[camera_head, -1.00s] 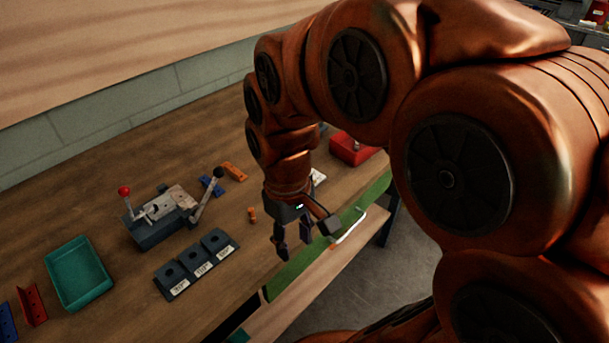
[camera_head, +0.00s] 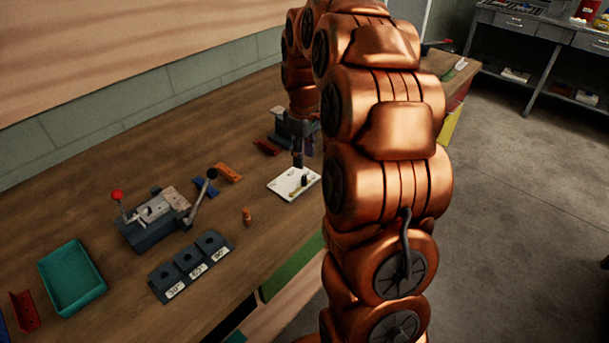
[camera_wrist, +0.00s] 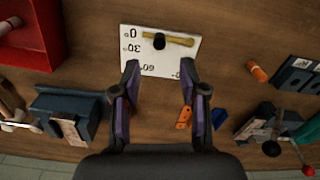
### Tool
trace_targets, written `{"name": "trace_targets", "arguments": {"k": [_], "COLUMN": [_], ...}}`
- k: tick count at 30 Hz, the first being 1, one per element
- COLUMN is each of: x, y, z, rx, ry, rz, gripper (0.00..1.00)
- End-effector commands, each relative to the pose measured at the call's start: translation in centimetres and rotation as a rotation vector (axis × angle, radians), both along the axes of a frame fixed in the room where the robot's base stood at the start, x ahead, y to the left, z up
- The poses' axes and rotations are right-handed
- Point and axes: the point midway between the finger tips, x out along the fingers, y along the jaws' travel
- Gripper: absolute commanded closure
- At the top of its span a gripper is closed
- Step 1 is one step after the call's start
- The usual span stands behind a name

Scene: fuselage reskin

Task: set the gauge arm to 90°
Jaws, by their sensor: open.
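In the wrist view the plate (camera_wrist: 150,62) shows upside-down marks 0°, 30 and 60, with a further mark partly hidden by a finger. The brass gauge arm (camera_wrist: 180,41) carries a black knob (camera_wrist: 160,42), and its left end lies beside the 0° mark. My gripper (camera_wrist: 160,72) is open and empty, its fingertips apart on either side of the plate's lower part in that view. In the head view my gripper (camera_head: 298,157) hangs just behind the plate.
A fixture with levers (camera_head: 152,220), a dark block with several labelled holes (camera_head: 191,267) and a teal tray (camera_head: 72,279) stand left of the gauge. An orange peg (camera_head: 247,216) stands nearer. A red box (camera_wrist: 32,38) shows at the wrist view's upper left.

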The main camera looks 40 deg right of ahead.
Motion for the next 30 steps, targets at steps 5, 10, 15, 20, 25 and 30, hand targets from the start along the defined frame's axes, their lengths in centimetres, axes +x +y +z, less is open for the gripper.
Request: {"name": "trace_targets", "arguments": {"k": [5, 10, 15, 20, 25, 30], "x": [0.0, -0.1, 0.0, 0.0, 0.0, 0.0], "y": [-0.1, -0.1, -0.1, -0.1, 0.0, -0.1], "z": [-1.4, -3.8, -6.0, -7.3, -7.7, -7.6], "rx": [0.000, 0.002, 0.000, 0.000, 0.000, 0.000], "ry": [0.001, 0.003, 0.001, 0.001, 0.000, -0.001], "rz": [0.000, -0.001, -0.001, 0.000, 0.000, 0.000], "gripper": [0.57, 0.57, 0.57, 0.57, 0.57, 0.58]}}
